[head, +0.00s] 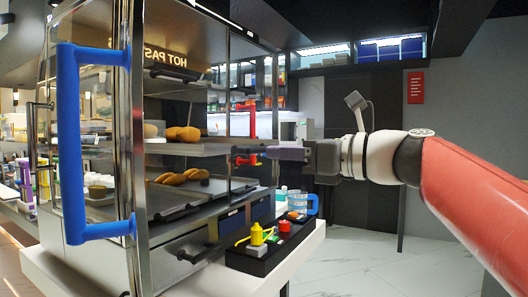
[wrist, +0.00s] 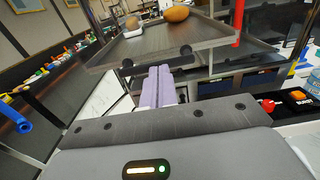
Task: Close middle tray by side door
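The glass cabinet holds stacked trays of pastries. The middle tray (head: 215,147) is a dark shelf bearing golden pastries, and a tray fills the top of the wrist view (wrist: 165,45), with two dark round knobs on its near edge. My gripper (head: 262,154) is level with the middle tray at its right end. In the wrist view, its purple fingers (wrist: 159,70) lie side by side below that tray's edge, seemingly shut with nothing visible between them. I cannot tell whether they touch the tray. The blue-handled door (head: 70,145) is at the cabinet's left.
A red vertical handle (head: 252,120) is close to my gripper; it also shows in the wrist view (wrist: 239,18). A lower tray (head: 180,200) holds more pastries. Floor at right is clear.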

